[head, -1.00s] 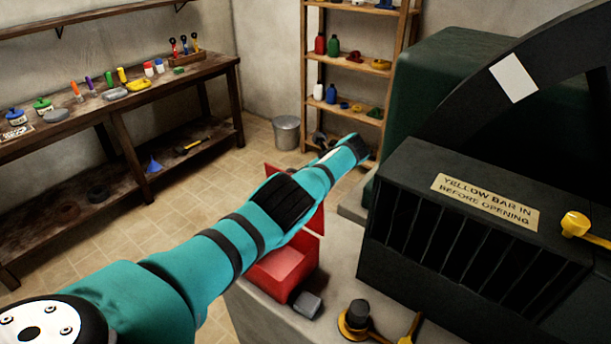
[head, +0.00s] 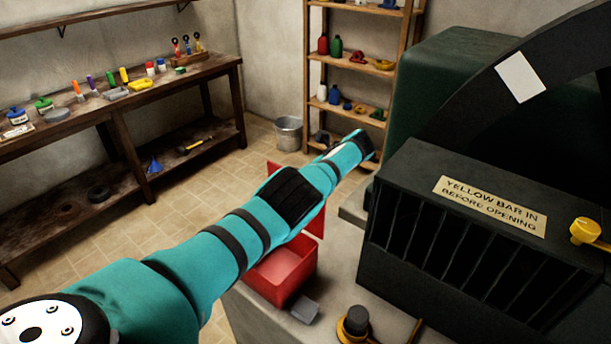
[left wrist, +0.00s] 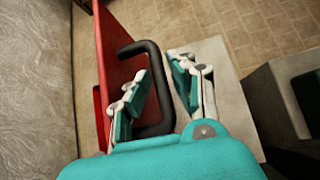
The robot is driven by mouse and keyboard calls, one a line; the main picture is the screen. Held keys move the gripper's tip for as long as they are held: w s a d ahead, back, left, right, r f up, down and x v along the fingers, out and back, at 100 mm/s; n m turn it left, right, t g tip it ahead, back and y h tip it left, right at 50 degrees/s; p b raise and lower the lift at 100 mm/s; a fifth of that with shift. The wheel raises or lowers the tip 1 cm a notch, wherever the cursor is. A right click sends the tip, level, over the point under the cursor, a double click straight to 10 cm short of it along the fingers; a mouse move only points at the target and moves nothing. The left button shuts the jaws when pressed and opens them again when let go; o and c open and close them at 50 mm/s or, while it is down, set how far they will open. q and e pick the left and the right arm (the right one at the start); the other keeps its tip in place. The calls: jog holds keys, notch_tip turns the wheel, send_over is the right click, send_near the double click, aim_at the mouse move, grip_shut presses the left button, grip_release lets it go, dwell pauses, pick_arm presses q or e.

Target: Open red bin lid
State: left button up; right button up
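The red bin (head: 281,273) sits on a pale ledge below my left arm in the head view. Its red lid (head: 317,222) stands raised, partly hidden behind the arm. In the left wrist view the lid (left wrist: 116,65) is an upright red panel with a black handle (left wrist: 156,62). My left gripper (left wrist: 159,67) has its fingers apart, one on each side of the handle's outer bar. I cannot tell whether either finger touches it. In the head view the fingers are hidden by the arm. My right gripper is in neither view.
A dark machine guard (head: 470,245) with a warning label stands right of the bin. A small grey block (head: 305,310) and a black knob on a yellow base (head: 354,321) are near the bin. A bucket (head: 288,134) stands on the floor. A workbench (head: 120,100) is at left.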

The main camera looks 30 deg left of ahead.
pick_arm(q)
jog(key=shift+d+r, duration=0.3)
jog(key=shift+d, duration=0.1)
jog(key=v, duration=1.1)
jog(key=shift+s+f, duration=0.1)
